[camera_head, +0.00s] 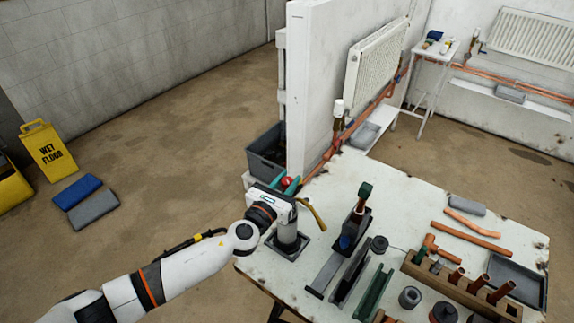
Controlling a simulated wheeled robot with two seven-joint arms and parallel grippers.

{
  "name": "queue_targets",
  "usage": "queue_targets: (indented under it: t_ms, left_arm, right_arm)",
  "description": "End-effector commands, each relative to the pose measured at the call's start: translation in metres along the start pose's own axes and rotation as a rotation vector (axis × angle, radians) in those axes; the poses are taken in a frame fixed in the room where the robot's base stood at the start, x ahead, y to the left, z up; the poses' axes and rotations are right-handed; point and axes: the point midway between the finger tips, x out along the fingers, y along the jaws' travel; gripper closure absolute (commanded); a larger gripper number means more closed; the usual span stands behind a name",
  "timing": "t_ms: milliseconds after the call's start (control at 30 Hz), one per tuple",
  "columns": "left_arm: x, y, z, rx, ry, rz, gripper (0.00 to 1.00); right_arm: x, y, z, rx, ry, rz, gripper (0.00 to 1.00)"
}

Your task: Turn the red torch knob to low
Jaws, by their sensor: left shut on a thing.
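The torch stands upright on the near left part of the white workbench (330,205). Its grey cylinder (288,238) sits in a dark square base, and a curved brass tube (314,214) sticks out to the right. The red torch knob (288,181) is at its top, partly hidden by my gripper. My left gripper (285,183) reaches in from the lower left, and its green fingers are shut on the red knob. The knob's setting cannot be read from here. My right gripper is not in view.
A bottle with a green cap (364,191) stands right of the torch, beside long metal channels (352,272). A wooden rack (460,286) with copper fittings, copper pipes (465,236) and a dark tray (517,282) lie farther right. A white partition (312,90) rises behind the torch.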

Motion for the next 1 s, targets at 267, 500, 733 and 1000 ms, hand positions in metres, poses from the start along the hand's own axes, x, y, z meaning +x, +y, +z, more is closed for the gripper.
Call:
queue_targets:
  t_ms: [267,500,733,1000]
  left_arm:
    - [0.000,0.001,-0.001,-0.002,0.001,-0.115,0.94]
    - [0.001,0.000,0.000,0.001,0.002,-0.148,0.94]
    - [0.001,-0.001,0.000,0.001,0.002,-0.150,0.94]
    - [0.001,-0.001,0.000,0.000,0.002,-0.149,0.50]
  right_arm:
    - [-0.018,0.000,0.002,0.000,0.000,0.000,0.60]
    - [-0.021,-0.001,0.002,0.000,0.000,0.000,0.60]
    - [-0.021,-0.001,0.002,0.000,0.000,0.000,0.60]
    - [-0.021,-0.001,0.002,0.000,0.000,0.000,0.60]
